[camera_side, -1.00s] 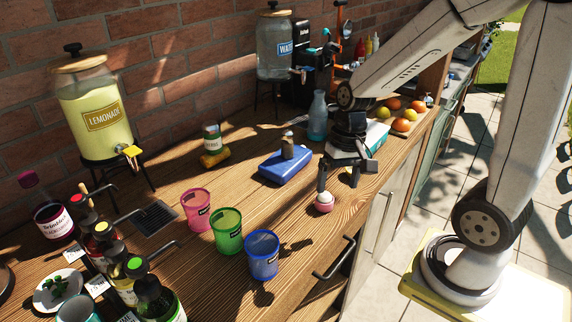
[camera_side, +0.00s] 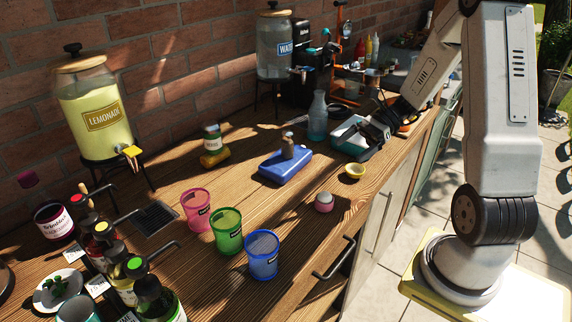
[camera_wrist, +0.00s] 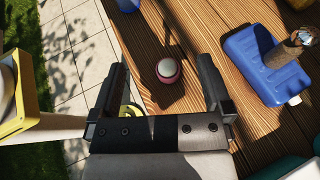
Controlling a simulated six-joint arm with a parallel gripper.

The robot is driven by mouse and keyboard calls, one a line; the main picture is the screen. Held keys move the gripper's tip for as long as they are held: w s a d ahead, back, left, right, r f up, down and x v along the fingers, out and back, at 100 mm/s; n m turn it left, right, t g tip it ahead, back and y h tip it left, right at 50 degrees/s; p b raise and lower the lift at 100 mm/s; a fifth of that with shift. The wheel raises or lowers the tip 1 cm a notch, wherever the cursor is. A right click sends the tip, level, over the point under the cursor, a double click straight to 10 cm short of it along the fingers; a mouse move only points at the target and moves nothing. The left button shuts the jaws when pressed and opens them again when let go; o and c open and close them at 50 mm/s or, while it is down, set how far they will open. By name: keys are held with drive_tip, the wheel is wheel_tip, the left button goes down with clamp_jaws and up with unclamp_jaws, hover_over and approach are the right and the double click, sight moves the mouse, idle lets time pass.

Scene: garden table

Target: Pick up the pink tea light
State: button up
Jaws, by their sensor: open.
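The pink tea light (camera_side: 324,203), a small round pink piece with a pale top, stands on the wooden counter near its front edge. In the wrist view the tea light (camera_wrist: 168,72) shows ahead of my fingers, framed between them, with nothing touching it. My gripper (camera_wrist: 163,65) is open and empty. In the side view my gripper (camera_side: 368,140) is beyond and to the right of the tea light, clear of it, by the teal and white container.
The teal and white container (camera_side: 350,136) is at the back right. Bare wood surrounds the tea light.

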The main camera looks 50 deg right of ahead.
approach(324, 200)
drive_tip(key=f, duration=0.1)
drive_tip(key=w+f, duration=0.1)
drive_tip(key=shift+w+a+f, duration=0.1)
drive_tip(key=shift+a+f, duration=0.2)
drive_tip(key=shift+f, duration=0.05)
drive_tip(key=shift+x, duration=1.3)
drive_tip(key=shift+a, duration=0.1)
drive_tip(key=shift+x, duration=2.55)
drive_tip(key=shift+w+r, duration=0.15)
drive_tip(key=shift+w, duration=0.05)
drive_tip(key=c, duration=1.2)
